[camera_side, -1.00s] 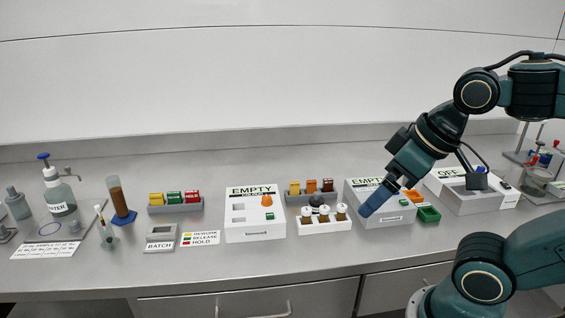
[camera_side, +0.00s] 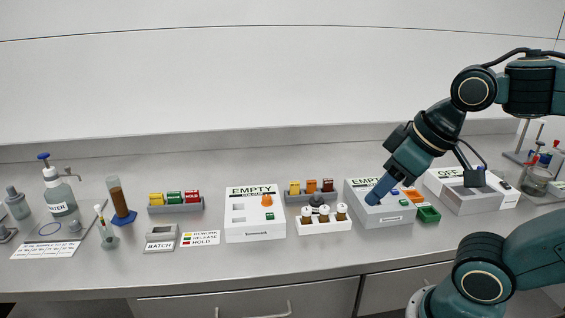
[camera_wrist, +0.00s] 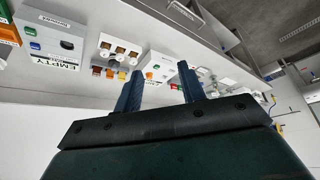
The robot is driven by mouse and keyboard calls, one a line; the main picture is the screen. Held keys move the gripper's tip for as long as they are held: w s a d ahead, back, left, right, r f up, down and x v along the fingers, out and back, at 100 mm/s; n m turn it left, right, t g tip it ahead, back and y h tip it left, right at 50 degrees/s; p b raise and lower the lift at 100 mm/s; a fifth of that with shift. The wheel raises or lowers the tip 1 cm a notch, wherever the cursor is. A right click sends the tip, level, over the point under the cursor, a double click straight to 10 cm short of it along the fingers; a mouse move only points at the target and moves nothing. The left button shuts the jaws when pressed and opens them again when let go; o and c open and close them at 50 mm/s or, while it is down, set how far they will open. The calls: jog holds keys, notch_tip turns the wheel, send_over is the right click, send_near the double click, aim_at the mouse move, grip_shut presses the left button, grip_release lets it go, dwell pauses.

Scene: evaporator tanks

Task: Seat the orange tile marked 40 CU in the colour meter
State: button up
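The orange tile (camera_side: 312,186) stands in a small grey rack (camera_side: 300,197) between a yellow tile and a dark red-brown tile; its marking is too small to read. The rack's tiles also show in the wrist view, where the orange tile (camera_wrist: 110,73) is small. The colour meter (camera_side: 252,220) is the white box left of the rack; its display reads EMPTY and an orange part sits on its top right. My gripper (camera_side: 371,200) is right of the rack, pointing down-left over another white instrument. In the wrist view my gripper (camera_wrist: 160,70) has its blue fingers apart, with nothing held between them.
White-capped vials (camera_side: 324,218) stand in front of the tile rack. A tile rack (camera_side: 175,207) stands farther left. The front bench strip is clear.

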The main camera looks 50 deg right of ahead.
jog(key=w+d+r+n+g, duration=0.1)
jog(key=w+d+r+n, duration=0.15)
jog(key=w, duration=0.75)
jog(key=n+g+y, duration=0.1)
jog(key=n+y, duration=0.2)
jog(key=n, duration=0.3)
send_over(312, 181)
jog(key=s+d, duration=0.2)
jog(key=shift+w+f, duration=0.2)
jog(key=shift+f, duration=9.5)
jog(key=shift+f, duration=0.1)
jog(key=shift+x, duration=2.5)
jog(key=shift+a, duration=0.1)
